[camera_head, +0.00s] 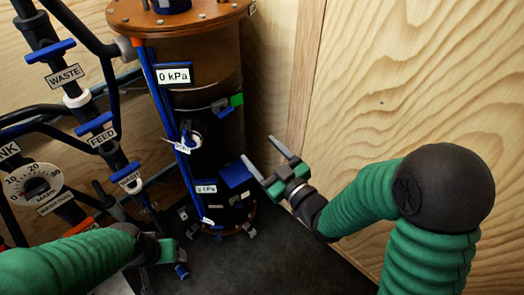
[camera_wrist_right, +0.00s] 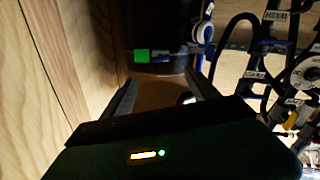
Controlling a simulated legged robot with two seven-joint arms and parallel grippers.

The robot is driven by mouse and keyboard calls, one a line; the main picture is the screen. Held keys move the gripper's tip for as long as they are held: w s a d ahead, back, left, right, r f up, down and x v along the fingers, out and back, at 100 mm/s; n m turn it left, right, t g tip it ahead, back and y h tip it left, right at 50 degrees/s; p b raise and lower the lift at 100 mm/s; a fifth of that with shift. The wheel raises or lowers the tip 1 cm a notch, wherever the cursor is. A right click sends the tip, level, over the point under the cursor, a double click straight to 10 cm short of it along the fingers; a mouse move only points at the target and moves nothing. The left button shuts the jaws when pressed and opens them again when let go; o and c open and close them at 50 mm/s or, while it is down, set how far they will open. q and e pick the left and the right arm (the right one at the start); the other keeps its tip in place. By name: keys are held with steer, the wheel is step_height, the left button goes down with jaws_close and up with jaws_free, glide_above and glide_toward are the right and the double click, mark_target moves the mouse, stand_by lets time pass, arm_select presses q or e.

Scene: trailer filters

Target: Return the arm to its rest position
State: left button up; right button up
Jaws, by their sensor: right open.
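My right gripper (camera_head: 264,160) is open and empty. It is in the air just right of the lower part of the tall filter column (camera_head: 216,140), apart from it. In the right wrist view, the two dark fingers (camera_wrist_right: 160,95) are spread with nothing between them, and the dark column (camera_wrist_right: 165,68) with a green tag is ahead. My right arm (camera_head: 375,195), green and ribbed, bends in from the right. My left arm (camera_head: 75,262) comes in at the lower left. Its gripper (camera_head: 180,260) is small and partly hidden at the wrist, so I cannot tell how its fingers stand.
Black pipes with blue valve handles (camera_head: 58,50) and labels such as WASTE and FEED fill the left. A round dial (camera_head: 36,186) sits at the lower left. A plywood wall (camera_head: 410,80) stands close on the right. Dark floor (camera_head: 275,255) is clear below.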

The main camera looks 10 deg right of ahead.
stand_by(0.3)
steer(key=s+d+f+m+g+h, duration=0.65)
steer(key=s+d+f+g, duration=0.25)
steer(key=d+f, duration=0.3)
steer(key=s+f+m+g+h, duration=0.15)
steer(key=s+g, duration=0.35)
steer(key=s, duration=0.5)
step_height(320, 180, up, 22)
steer(key=p, duration=2.3)
steer(key=shift+w+a+r, duration=0.15)
steer(key=shift+w, duration=0.3)
